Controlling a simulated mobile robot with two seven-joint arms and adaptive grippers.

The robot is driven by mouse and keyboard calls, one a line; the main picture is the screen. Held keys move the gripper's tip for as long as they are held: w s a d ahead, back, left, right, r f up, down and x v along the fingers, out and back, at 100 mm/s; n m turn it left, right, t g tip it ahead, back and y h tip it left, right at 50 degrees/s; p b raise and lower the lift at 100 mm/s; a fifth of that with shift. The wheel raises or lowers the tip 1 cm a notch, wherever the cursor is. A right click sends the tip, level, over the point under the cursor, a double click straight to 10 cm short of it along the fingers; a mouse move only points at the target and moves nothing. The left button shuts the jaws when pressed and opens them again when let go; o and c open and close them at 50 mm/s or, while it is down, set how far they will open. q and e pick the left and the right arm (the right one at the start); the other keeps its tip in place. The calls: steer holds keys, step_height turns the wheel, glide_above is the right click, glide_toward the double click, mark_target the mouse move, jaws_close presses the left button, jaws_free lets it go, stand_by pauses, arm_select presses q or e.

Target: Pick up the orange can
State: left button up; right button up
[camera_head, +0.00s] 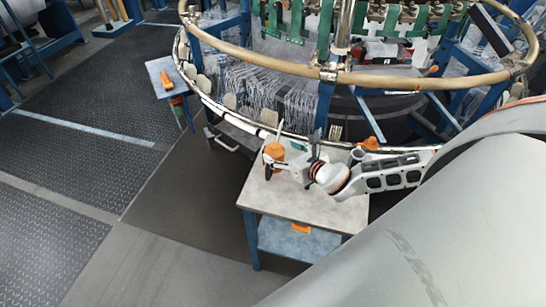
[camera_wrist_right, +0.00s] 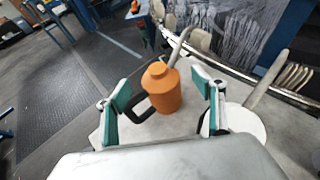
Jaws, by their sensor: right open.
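The orange can (camera_head: 274,151) stands upright near the far left corner of the small grey-topped table (camera_head: 345,213). In the right wrist view the can (camera_wrist_right: 163,92) has a narrow neck, a grey spout pointing up and right, and a black handle on its left. My right gripper (camera_head: 291,162) is open, low over the table beside the can. In the wrist view its two green-padded fingers (camera_wrist_right: 165,108) are spread, with the can between and ahead of them and gaps on both sides. My left gripper is not in view.
A white round object (camera_wrist_right: 240,121) lies right of the can, close to the right finger. Another orange item (camera_head: 369,144) is at the table's back. The loom's ring (camera_head: 250,59) curves just behind the table. Open floor (camera_head: 195,190) lies to the left.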

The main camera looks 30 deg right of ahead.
mark_target(275, 147)
steer(key=x, duration=0.3)
steer(key=shift+w+a+f, duration=0.1)
steer(key=shift+w+f, duration=0.1)
steer(key=shift+w, duration=0.1)
steer(key=shift+w+f, duration=0.15)
steer(key=shift+w, duration=0.35)
steer(key=c, duration=1.4)
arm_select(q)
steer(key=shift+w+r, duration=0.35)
arm_select(e)
steer(key=shift+c, duration=0.2)
